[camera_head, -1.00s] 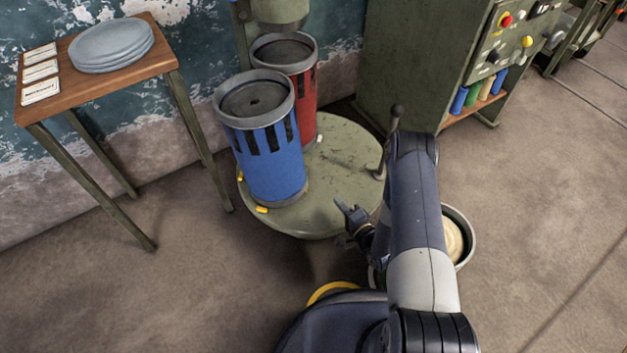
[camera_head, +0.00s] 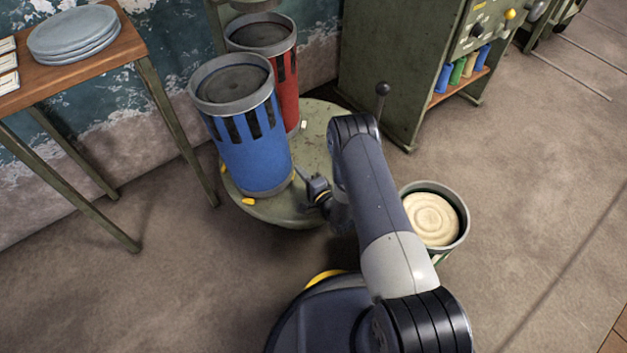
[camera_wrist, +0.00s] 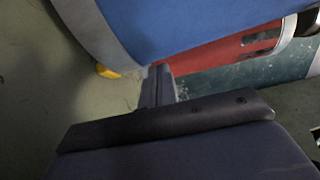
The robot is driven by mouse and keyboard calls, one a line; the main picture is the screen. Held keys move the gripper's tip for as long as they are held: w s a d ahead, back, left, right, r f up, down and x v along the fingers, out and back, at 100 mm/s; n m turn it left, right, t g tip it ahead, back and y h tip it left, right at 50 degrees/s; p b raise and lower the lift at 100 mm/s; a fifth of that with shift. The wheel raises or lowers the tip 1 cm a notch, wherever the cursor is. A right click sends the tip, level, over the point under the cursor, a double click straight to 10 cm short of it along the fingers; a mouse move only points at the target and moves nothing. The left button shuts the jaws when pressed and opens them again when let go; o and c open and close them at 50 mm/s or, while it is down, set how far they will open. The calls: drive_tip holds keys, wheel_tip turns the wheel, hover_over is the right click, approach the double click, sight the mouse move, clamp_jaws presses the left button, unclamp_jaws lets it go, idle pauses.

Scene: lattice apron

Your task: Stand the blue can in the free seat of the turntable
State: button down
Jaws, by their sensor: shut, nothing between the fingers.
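The blue can (camera_head: 250,155), with dark slots and a grey rim, stands upright on the round green turntable (camera_head: 285,212), between yellow markers at its edge. The red can (camera_head: 287,85) stands behind it on the turntable. My gripper (camera_head: 312,182) is low over the turntable, just right of the blue can's base. In the wrist view, my gripper (camera_wrist: 157,82) is shut and empty, its tips by the lower edge of the blue can (camera_wrist: 180,25). I cannot tell whether they touch it. The red can (camera_wrist: 215,55) shows beyond. My arm hides the turntable's right part.
A wooden table (camera_head: 100,65) with stacked grey plates (camera_head: 85,35) stands at left. A green cabinet (camera_head: 405,70) stands behind right. A round bin (camera_head: 462,235) with pale contents stands right of my arm. Floor at right is clear.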

sight(287, 169)
drive_tip(key=shift+w+a, duration=0.2)
drive_tip(key=shift+a, duration=0.5)
drive_tip(key=shift+w+a+f+b, duration=0.1)
drive_tip(key=shift+w+a+b, duration=0.05)
drive_tip(key=shift+a+b, duration=0.4)
drive_tip(key=shift+w+a+b, duration=0.1)
drive_tip(key=shift+a+b, duration=0.25)
drive_tip(key=shift+a, duration=0.45)
